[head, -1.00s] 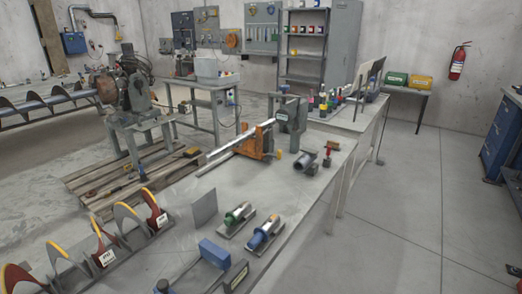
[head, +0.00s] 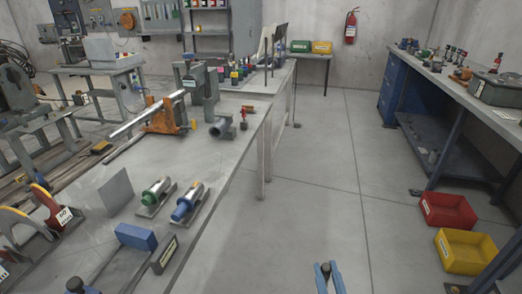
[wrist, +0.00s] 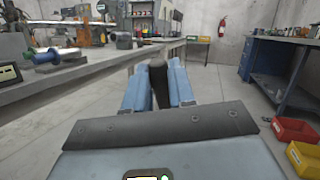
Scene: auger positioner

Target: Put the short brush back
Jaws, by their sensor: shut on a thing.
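My gripper (head: 326,271) shows at the bottom of the head view, over the open floor right of the long workbench. In the wrist view its blue fingers (wrist: 158,91) are closed on a dark, rounded, handle-like piece, which I take to be the short brush (wrist: 157,76). The piece points away from the palm. Its lower part is hidden between the fingers, and no bristles show. No place for the brush can be made out for certain.
The grey workbench (head: 222,178) on the left carries a blue-ended cylinder (head: 187,203), a green-ended cylinder (head: 156,194) and an orange clamp (head: 165,117). On the right are a blue bench (head: 395,98), a red bin (head: 447,211) and a yellow bin (head: 466,250). Floor between is clear.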

